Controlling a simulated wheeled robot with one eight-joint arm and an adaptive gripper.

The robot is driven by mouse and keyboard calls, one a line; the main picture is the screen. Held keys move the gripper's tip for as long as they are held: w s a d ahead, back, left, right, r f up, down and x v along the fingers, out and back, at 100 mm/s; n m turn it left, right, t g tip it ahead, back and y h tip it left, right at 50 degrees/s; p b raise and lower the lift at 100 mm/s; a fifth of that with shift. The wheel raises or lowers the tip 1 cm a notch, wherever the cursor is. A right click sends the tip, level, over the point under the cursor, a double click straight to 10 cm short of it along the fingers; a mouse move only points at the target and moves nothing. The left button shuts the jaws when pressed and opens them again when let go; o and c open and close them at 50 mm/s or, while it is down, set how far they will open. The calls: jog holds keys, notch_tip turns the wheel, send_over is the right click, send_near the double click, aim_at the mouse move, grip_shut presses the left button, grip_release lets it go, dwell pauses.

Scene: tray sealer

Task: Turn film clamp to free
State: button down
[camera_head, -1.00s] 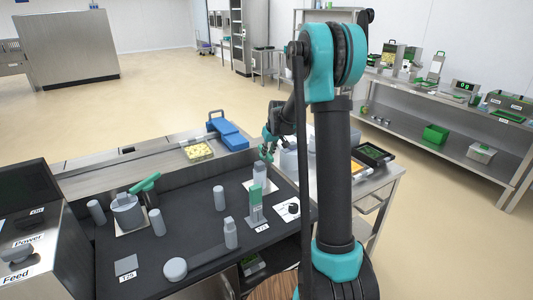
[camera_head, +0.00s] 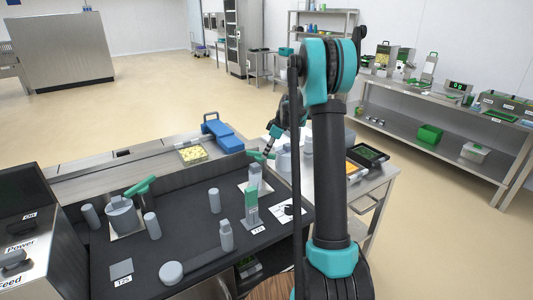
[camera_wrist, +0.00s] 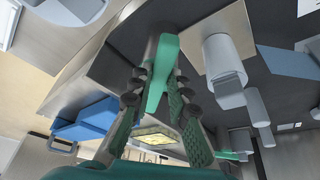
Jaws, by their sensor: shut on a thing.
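The film clamp appears as a green lever (camera_wrist: 160,75) in the wrist view, lying between the two fingers of my gripper (camera_wrist: 158,88). The gripper is shut on it. In the head view my gripper (camera_head: 262,155) is small and sits at the top of a grey post (camera_head: 255,176) on a pale plate, at the back right of the dark machine deck. The lever's joint with the post is hard to make out there.
A green-handled grey pot (camera_head: 122,217) and several grey posts stand on the dark deck (camera_head: 190,246). A grey-and-green upright piece (camera_head: 251,207) is close in front of the gripper.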

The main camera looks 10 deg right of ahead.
jog(key=shift+w+f+n, duration=0.1)
jog(key=shift+n, duration=0.4)
jog(key=c, duration=1.4)
grip_release()
jog(key=shift+c, duration=0.2)
jog(key=v, duration=1.2)
jog(key=shift+w, duration=0.2)
